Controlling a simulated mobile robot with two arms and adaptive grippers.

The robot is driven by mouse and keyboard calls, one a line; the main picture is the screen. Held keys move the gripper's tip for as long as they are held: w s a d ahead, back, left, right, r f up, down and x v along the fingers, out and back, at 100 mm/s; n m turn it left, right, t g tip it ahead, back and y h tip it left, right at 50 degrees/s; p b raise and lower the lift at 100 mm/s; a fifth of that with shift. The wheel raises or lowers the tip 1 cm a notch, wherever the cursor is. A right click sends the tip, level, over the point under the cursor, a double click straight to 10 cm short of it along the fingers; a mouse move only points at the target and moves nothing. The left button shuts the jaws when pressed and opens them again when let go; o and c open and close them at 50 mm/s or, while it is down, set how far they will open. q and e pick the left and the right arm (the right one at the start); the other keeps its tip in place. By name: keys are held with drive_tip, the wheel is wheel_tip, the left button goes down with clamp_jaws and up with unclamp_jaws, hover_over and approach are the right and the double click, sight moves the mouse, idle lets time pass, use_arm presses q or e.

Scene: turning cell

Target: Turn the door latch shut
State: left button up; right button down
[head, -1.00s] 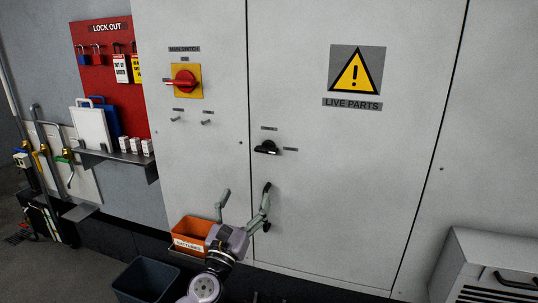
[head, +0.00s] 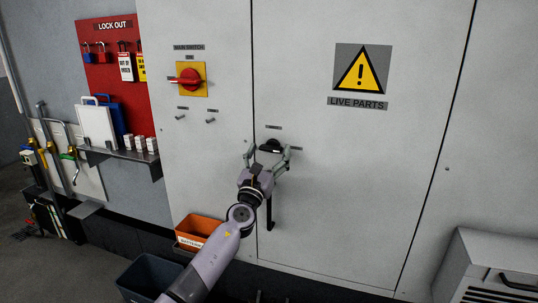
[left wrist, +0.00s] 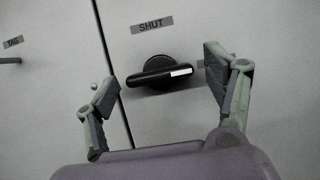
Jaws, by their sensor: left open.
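The black door latch (head: 271,146) is on the grey cabinet door, just right of the door seam. In the left wrist view the latch (left wrist: 160,74) has a round hub and a bar lying roughly sideways, slightly tilted, with a white mark at its right end. A SHUT label (left wrist: 152,25) is above it. My left gripper (head: 268,156) is open, its fingers on either side of the latch. In the left wrist view the gripper (left wrist: 163,82) shows both fingers apart from the bar. A second label right of the latch is partly hidden by the right finger. My right gripper is out of view.
A red main switch (head: 187,78) and two small knobs are on the panel to the left. An orange bin (head: 196,231) and a dark grey bin (head: 150,275) are below. A white cabinet (head: 490,265) stands at lower right.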

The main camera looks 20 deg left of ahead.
use_arm(q)
drive_tip(key=shift+c, duration=0.6)
drive_tip(key=c, duration=1)
drive_tip(key=shift+n, duration=0.5)
drive_tip(key=n+y, duration=0.2)
drive_tip(key=n, duration=0.2)
drive_tip(key=n+g+y, duration=0.1)
drive_tip(key=n+y, duration=0.1)
drive_tip(key=n, duration=0.2)
drive_tip(key=n+g+y+p, duration=0.1)
drive_tip(key=n+y, duration=0.1)
drive_tip(key=n, duration=0.2)
drive_tip(key=shift+d+r+n+y, duration=0.15)
drive_tip(key=shift+d+n+y, duration=0.15)
drive_tip(key=shift+n, duration=0.1)
drive_tip(key=n+g, duration=0.1)
drive_tip(key=n, duration=0.1)
drive_tip(key=n+g+p, duration=0.1)
drive_tip(key=n, duration=0.2)
drive_tip(key=shift+r+y, duration=0.15)
drive_tip(key=shift+y, duration=0.15)
drive_tip(key=shift+n+g+p, duration=0.8)
drive_tip(key=shift+n+p, duration=0.05)
drive_tip(key=shift+n, duration=0.95)
